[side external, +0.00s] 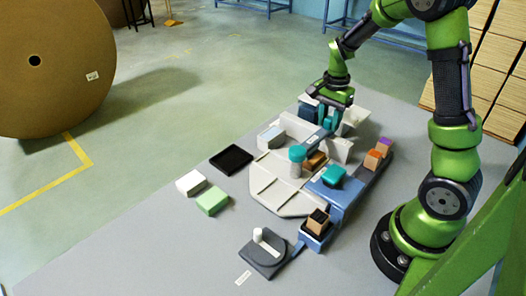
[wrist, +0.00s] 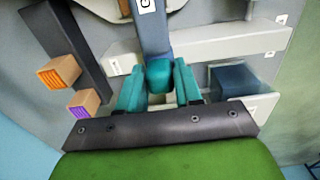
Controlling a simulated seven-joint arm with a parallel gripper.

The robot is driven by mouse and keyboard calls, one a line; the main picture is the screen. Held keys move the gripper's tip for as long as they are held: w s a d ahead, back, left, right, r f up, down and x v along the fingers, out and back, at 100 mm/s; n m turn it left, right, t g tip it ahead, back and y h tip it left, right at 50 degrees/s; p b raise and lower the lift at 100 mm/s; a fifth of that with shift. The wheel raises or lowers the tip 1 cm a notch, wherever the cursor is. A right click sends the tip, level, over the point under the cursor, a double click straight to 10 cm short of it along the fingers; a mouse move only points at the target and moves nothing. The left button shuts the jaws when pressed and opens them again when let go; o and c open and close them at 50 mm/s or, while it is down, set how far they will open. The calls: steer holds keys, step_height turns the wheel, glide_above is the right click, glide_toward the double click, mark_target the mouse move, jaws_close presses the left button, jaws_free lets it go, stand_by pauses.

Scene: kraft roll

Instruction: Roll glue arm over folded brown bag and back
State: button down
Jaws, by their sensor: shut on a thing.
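The glue arm is a blue-grey bar (side external: 316,138) with a white label, and it also shows in the wrist view (wrist: 152,32). A white cylinder with a teal top (side external: 296,160) stands near its lower end. My gripper (side external: 328,122) is over the far end of the arm, its teal fingers shut on a teal knob (wrist: 159,77) at the bar's end. A small brown piece (side external: 316,160), possibly the folded bag, lies on the pale station (side external: 283,195) beside the bar. The bag's outline is partly hidden, and I cannot tell whether the arm touches it.
A blue block with a teal piece (side external: 334,176) sits to the right. Orange and purple-topped blocks (side external: 374,159) stand on a dark strip. A black tray (side external: 231,159), white and green blocks (side external: 212,201) and a grey dispenser (side external: 266,255) lie around. The table's left front is clear.

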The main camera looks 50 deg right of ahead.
steer(key=s, duration=0.5)
steer(key=c, duration=0.8)
jaws_free()
steer(key=shift+c, duration=0.2)
step_height(320, 180, up, 17)
